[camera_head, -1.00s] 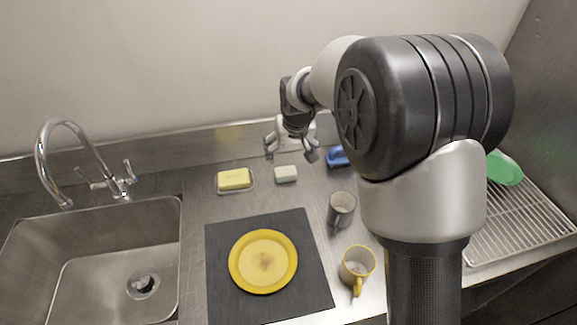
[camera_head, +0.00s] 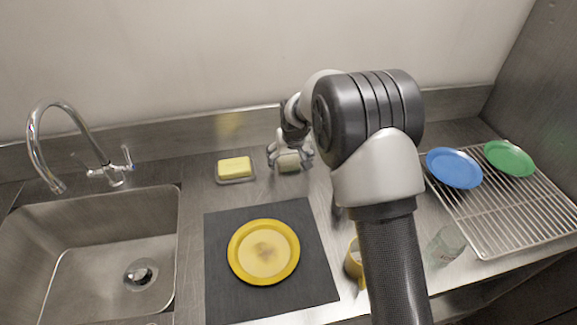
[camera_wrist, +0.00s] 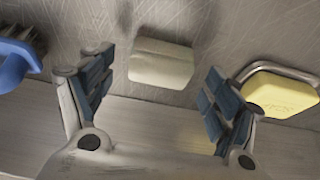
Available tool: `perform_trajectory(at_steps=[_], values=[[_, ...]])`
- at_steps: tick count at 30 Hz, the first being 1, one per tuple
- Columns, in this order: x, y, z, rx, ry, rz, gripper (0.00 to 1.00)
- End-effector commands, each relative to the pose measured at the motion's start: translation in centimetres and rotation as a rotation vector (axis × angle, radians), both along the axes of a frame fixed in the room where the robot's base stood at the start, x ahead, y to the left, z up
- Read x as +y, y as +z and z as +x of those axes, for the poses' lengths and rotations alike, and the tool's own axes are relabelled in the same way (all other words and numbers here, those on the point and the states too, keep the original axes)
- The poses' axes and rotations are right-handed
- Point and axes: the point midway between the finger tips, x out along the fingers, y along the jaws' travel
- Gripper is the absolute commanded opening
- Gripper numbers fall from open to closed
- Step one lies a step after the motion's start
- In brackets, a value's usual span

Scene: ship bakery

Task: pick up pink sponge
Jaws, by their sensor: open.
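No clearly pink sponge shows in either view. A pale, off-white block (camera_head: 289,166) lies on the steel counter near the back wall; it also shows in the wrist view (camera_wrist: 160,64). My gripper (camera_head: 290,152) is over this block in the head view. In the wrist view my gripper (camera_wrist: 158,68) is open, with one finger on each side of the block and visible gaps between. A yellow sponge-like block (camera_head: 234,167) sits in a small dish to the left; it shows at the right of the wrist view (camera_wrist: 283,96).
A blue brush (camera_wrist: 14,66) lies left of the gripper in the wrist view. A yellow plate (camera_head: 264,251) rests on a dark mat (camera_head: 222,292). A yellow mug (camera_head: 353,262) is partly behind my arm. Blue (camera_head: 454,168) and green (camera_head: 509,158) plates rest on the rack (camera_head: 490,222).

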Motion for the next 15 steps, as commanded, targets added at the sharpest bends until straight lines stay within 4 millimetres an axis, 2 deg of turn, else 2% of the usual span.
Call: perform_trajectory(at_steps=[1, 3, 10, 15], values=[[0.06, -1.07, 0.23, 0.002, 0.000, 0.000, 0.82], [0.12, -1.51, 0.53, 0.000, 0.000, 0.000, 0.82], [0.13, -1.48, 0.59, 0.000, 0.000, 0.000, 0.82], [0.13, -1.48, 0.58, 0.000, 0.000, 0.000, 0.70]])
